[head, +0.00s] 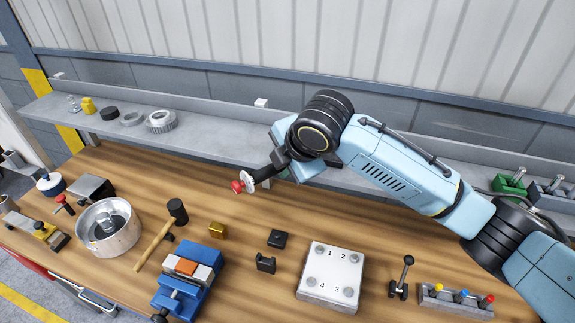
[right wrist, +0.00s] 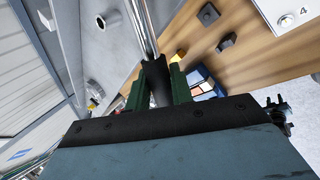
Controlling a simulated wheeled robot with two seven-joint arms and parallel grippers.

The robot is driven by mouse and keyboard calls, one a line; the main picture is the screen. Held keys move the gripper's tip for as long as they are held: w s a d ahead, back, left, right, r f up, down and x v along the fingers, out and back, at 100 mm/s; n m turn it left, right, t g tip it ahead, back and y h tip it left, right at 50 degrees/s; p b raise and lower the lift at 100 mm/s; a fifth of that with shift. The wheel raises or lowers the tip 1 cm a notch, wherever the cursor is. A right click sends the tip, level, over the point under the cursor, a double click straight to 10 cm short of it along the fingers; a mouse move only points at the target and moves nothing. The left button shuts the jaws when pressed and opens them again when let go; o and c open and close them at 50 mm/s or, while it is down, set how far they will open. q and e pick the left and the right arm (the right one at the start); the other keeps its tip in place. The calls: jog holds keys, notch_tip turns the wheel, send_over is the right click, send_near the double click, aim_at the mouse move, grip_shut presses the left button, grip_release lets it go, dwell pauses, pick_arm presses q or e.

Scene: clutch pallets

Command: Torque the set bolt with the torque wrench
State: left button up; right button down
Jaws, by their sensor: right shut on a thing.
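My right gripper (head: 282,170) is raised over the back of the bench, near the shelf edge. In the right wrist view its green fingers (right wrist: 166,88) are shut on the dark grip of a tool with a chrome shaft (right wrist: 143,28), which looks like the torque wrench. In the head view the tool's dark handle (head: 265,173) points left, with a pale disc and red end (head: 238,187). The pale block (head: 325,302) with bolts numbered 1 to 4 lies on the bench, apart from the tool. Which one is the set bolt I cannot tell. My left gripper is out of view.
A blue vise (head: 185,285), a mallet (head: 155,240), a metal bowl (head: 127,240) and small dark blocks (head: 277,239) stand on the bench. A rack with coloured knobs (head: 455,301) is at the right. The grey shelf (head: 210,140) runs behind, with rings at its left.

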jog(key=shift+w+a+r, duration=0.2)
jog(key=shift+a+r, duration=0.05)
jog(key=shift+r, duration=0.1)
jog(key=shift+w+a, duration=0.15)
jog(key=shift+w, duration=0.05)
jog(key=shift+s+d+f, duration=0.15)
jog(key=shift+s+d, duration=0.1)
jog(key=shift+s, duration=0.1)
dwell(0.3)
jog(key=shift+r, duration=2.45)
